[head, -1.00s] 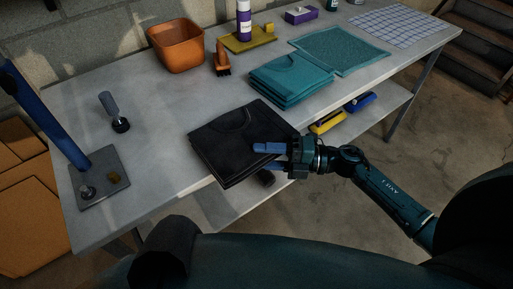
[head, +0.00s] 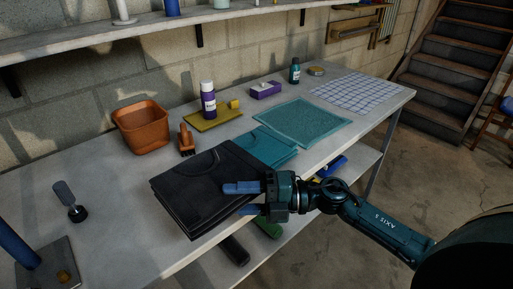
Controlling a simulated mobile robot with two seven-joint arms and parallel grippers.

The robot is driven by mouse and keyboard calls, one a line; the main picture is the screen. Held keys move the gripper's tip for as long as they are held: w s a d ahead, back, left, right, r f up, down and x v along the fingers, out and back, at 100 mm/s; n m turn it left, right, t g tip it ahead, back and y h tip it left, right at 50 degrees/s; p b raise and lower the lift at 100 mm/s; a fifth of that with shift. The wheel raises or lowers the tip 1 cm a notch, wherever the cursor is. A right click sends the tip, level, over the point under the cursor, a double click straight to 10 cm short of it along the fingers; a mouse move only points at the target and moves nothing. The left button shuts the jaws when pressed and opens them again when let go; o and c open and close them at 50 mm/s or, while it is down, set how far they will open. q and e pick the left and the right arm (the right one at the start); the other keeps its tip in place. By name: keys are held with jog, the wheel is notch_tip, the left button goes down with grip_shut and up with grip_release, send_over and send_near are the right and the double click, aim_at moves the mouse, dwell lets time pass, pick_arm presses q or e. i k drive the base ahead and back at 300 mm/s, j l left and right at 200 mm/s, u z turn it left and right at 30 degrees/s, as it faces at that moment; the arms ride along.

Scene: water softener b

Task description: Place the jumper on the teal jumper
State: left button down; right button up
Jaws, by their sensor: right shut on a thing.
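The black folded jumper (head: 200,187) is at the middle of the bench in the head view. My right gripper (head: 240,200) is shut on its right front edge, one blue finger above and one below. The jumper looks tilted and partly lifted; whether its far side touches anything I cannot tell. The teal jumper (head: 268,146) lies folded on the bench just behind and to the right, its left part hidden by the black jumper. My left gripper is not in view.
A teal mesh cloth (head: 308,122) and a checked cloth (head: 358,90) lie further right. An orange bin (head: 141,127), a brush (head: 186,139) and a purple bottle (head: 208,101) stand behind. A lower shelf holds several items.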

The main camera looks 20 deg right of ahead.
aim_at(277, 152)
jog(key=l+u, duration=0.25)
jog(key=l, duration=0.6)
jog(key=l+u, duration=0.25)
jog(key=l, duration=0.65)
jog(key=i, duration=0.05)
